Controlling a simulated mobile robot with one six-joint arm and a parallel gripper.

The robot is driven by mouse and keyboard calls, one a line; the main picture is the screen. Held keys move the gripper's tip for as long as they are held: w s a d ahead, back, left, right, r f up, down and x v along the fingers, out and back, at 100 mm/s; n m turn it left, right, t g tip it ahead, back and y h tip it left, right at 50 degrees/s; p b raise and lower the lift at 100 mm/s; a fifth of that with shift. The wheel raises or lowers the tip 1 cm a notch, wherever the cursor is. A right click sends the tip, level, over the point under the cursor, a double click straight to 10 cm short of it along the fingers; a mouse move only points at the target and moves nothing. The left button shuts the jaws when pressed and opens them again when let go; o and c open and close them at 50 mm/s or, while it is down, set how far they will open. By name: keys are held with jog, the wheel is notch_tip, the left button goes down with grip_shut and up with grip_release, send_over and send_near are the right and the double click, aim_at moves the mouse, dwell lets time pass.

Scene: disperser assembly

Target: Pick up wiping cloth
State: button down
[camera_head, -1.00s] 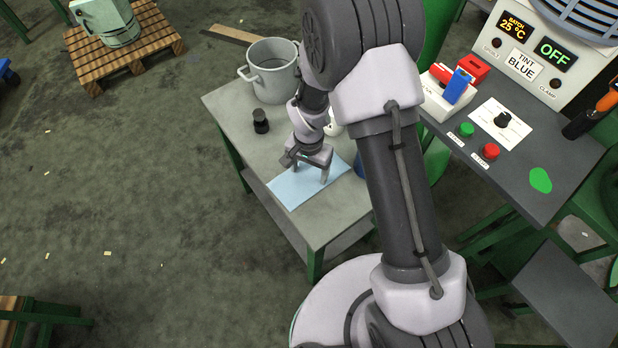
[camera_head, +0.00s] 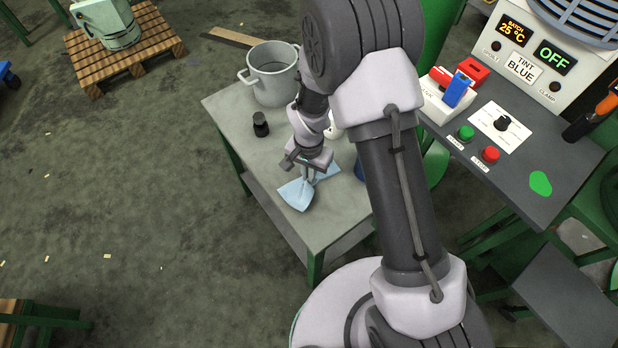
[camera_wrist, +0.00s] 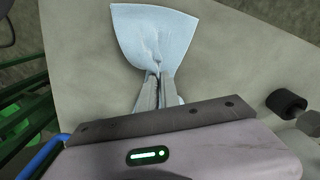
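The light blue wiping cloth (camera_head: 298,194) is on the grey table (camera_head: 335,215), bunched in its middle and fanned out on both sides of my gripper. In the wrist view the cloth (camera_wrist: 155,32) is pinched and creased between the fingertips. My gripper (camera_head: 307,177) is shut on it; the fingers also show in the wrist view (camera_wrist: 157,88). The far part of the cloth is partly hidden behind the fingers. I cannot tell whether the cloth is clear of the tabletop.
A grey pot (camera_head: 272,75) and a small black knob-topped object (camera_head: 261,124) stand on the same table. A control bench (camera_head: 530,140) stands to the right.

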notch_tip(320, 180, up, 12)
jog(key=p, duration=0.8)
